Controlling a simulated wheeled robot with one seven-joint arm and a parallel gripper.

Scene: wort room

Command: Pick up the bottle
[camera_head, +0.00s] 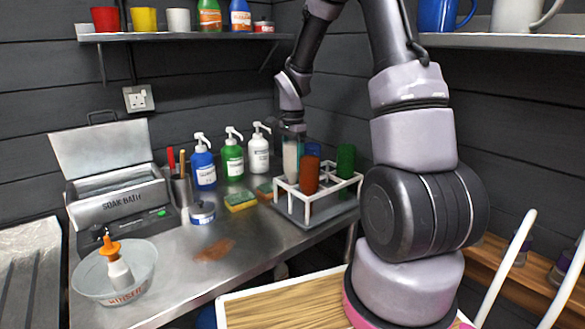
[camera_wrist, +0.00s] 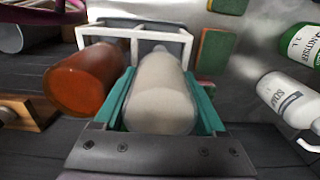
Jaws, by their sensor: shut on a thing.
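A pale whitish bottle (camera_head: 290,158) stands upright at the left back of the white rack (camera_head: 313,207) on the metal bench. My gripper (camera_head: 292,132) is over it from above and shut on it. In the wrist view the bottle (camera_wrist: 160,95) lies between the teal fingers of my gripper (camera_wrist: 160,85), one on each side. Its lower end is partly hidden by the rack in the head view, and I cannot tell if it is clear of the slot. The white rack (camera_wrist: 120,33) shows just beyond it in the wrist view.
Pump bottles (camera_head: 233,160) and sponges (camera_head: 241,201) stand to the left. A soak bath (camera_head: 120,205) and rinse bowl (camera_head: 90,280) are farther left.

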